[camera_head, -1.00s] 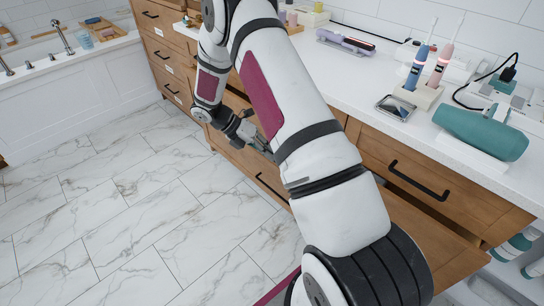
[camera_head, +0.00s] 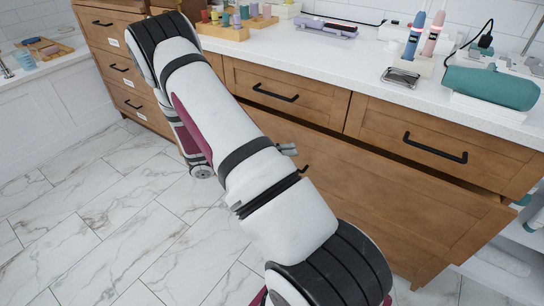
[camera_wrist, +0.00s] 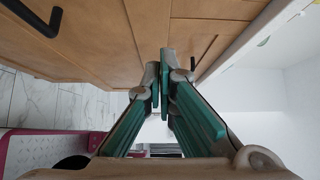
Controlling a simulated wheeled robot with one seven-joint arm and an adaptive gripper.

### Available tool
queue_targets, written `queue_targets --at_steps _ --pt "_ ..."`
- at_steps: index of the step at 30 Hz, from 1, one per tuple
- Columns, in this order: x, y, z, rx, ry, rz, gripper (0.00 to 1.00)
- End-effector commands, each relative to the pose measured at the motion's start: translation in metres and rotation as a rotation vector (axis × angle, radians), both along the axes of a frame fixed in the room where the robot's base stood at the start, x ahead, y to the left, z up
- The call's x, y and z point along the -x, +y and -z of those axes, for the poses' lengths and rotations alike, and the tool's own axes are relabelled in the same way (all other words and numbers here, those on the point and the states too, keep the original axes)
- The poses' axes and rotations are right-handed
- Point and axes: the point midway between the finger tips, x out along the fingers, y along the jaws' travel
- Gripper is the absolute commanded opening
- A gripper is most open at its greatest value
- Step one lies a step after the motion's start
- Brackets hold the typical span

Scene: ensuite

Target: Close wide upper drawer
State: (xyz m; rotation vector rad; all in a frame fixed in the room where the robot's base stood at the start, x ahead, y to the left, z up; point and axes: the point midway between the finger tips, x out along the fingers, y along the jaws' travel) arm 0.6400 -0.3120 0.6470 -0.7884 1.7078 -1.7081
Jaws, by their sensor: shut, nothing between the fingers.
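The wide upper drawer (camera_head: 400,200) is the broad wooden front below the row of small drawers in the head view. It stands out from the cabinet, with a dark gap along its top right edge. Its black handle (camera_head: 304,170) is mostly hidden behind my arm. My gripper (camera_head: 288,149) shows only as a small grey tip beyond my arm, near the drawer's upper front. In the wrist view my gripper (camera_wrist: 163,72) has its fingers together and empty, close to the wooden fronts. A black handle (camera_wrist: 38,20) shows at upper left there. Contact with the drawer cannot be told.
Small drawers (camera_head: 412,140) with black handles sit above, under the white countertop (camera_head: 350,65). The counter holds a teal cylinder (camera_head: 490,87), electric toothbrushes (camera_head: 425,38) and a phone-like item (camera_head: 400,78). Marble floor (camera_head: 100,220) is open at left.

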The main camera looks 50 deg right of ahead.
Motion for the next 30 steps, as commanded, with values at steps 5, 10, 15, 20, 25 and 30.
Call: queue_targets --at_steps 5,10,15,20,25,30 --pt "0.021 -0.027 0.002 0.001 -0.002 0.003 0.00" --pt "0.017 -0.050 0.002 0.000 -0.003 0.002 0.00" --pt "0.016 -0.060 0.001 0.001 -0.002 0.001 0.00" --pt "0.016 -0.062 0.000 0.000 -0.001 0.000 0.00" --pt "0.015 -0.062 0.000 0.000 -0.001 0.000 0.00" --pt "0.015 -0.070 -0.002 0.001 0.001 0.002 0.00"
